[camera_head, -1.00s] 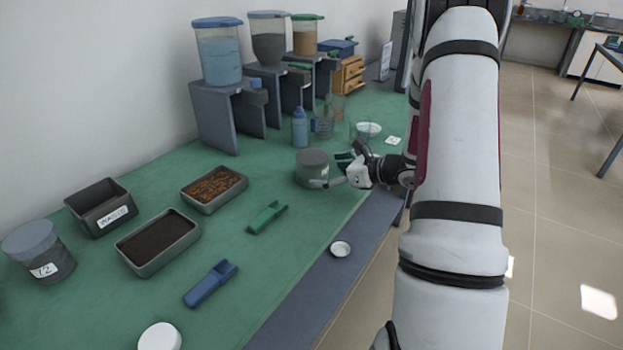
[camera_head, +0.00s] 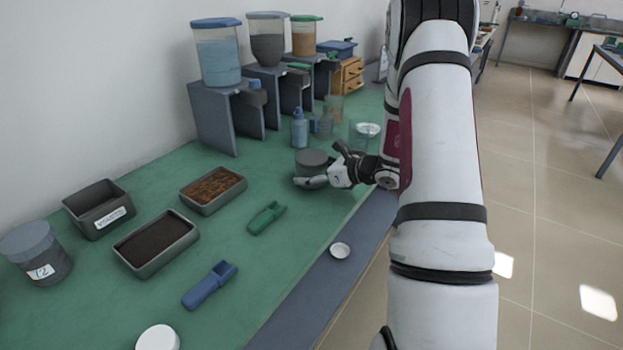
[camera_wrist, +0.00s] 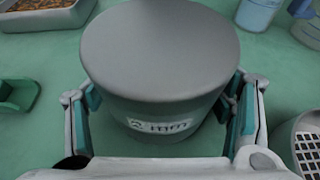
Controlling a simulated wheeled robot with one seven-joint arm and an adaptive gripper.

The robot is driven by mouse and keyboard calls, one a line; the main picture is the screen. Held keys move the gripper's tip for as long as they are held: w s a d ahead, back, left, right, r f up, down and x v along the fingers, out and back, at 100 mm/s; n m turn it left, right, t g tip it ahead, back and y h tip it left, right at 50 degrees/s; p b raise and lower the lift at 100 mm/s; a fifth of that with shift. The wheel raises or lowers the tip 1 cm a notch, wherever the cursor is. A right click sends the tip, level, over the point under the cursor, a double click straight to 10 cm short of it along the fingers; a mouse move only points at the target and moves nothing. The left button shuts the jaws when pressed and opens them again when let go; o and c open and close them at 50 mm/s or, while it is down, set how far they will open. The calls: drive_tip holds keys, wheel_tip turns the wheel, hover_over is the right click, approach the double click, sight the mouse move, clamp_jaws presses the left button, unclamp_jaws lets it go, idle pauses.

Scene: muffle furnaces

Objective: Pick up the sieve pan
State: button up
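The sieve pan appears to be the grey round lidded container (camera_head: 311,160) standing on the green mat. It also shows large in the wrist view (camera_wrist: 160,60), with a label reading "2 mm" on its near side. My gripper (camera_head: 318,180) is at the container's near right side. In the wrist view my gripper (camera_wrist: 160,118) has one finger on each side of the container's lower body. The fingers are spread around it, and teal pads lie close to its sides. Whether the pads touch it is unclear.
A green scoop (camera_head: 266,218) and a tray of brown granules (camera_head: 213,190) lie to the left. A blue bottle (camera_head: 299,128) and clear beakers stand behind. In the wrist view, a grey mesh-bottomed vessel (camera_wrist: 285,135) is close to my right finger.

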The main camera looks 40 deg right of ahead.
sight(311, 161)
drive_tip(key=c, duration=0.3)
drive_tip(key=shift+r, duration=0.15)
drive_tip(key=shift+c, duration=0.2)
drive_tip(key=shift+r, duration=1.6)
drive_tip(key=s+a, duration=0.1)
drive_tip(key=s, duration=0.4)
drive_tip(key=s+a+r, duration=0.1)
drive_tip(key=s, duration=0.4)
drive_tip(key=s+a+p, duration=0.1)
drive_tip(key=s+a, duration=0.1)
drive_tip(key=s, duration=0.3)
drive_tip(key=shift+s+a+r, duration=0.1)
drive_tip(key=shift+s+r, duration=0.1)
drive_tip(key=shift+r, duration=0.05)
